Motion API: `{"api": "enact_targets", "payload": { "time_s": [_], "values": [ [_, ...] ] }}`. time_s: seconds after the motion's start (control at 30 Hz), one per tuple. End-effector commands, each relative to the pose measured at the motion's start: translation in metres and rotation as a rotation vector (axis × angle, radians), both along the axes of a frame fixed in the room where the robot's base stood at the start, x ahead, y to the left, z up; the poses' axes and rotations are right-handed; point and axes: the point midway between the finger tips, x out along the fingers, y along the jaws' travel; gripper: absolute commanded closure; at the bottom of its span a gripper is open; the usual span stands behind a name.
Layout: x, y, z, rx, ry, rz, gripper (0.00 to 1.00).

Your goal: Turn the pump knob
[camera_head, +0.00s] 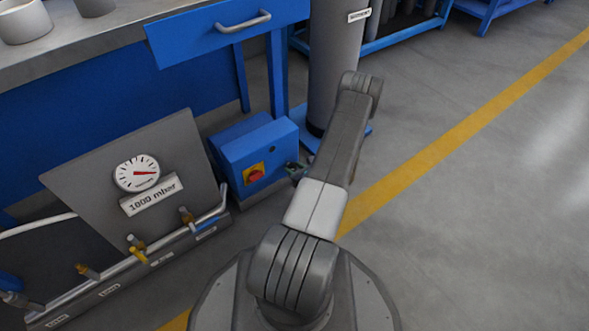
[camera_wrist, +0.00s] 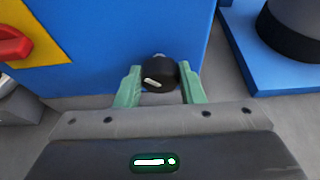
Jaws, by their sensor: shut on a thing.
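The blue pump box (camera_head: 262,150) stands on the floor below the bench, with a red rotary switch (camera_head: 254,173) on a yellow plate on its front. In the wrist view the box's blue face (camera_wrist: 110,50) fills the upper middle. A black round knob (camera_wrist: 159,73) with a short white mark sits at this face. My gripper (camera_wrist: 160,82) has its two green fingers on either side of the knob and is shut on it. In the head view my gripper (camera_head: 293,167) is at the box's right side, and the knob is too small to make out there.
A grey panel with a round gauge (camera_head: 136,173) and a "1000 mbar" label stands left of the pump, above a pipe with several valves. A grey cylinder (camera_head: 333,60) on a blue base stands behind my arm. The floor at right is clear.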

Motion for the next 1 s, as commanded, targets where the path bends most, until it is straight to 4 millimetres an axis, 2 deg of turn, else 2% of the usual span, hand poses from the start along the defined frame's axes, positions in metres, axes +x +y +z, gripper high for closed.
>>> {"api": "enact_targets", "payload": {
  "time_s": [0.27, 1.0],
  "values": [
    [-0.0019, 0.0011, -0.0007, -0.070, -0.049, 0.000, 0.88],
    [-0.0053, 0.0053, -0.0033, -0.532, -0.384, 0.001, 0.88]
  ]
}}
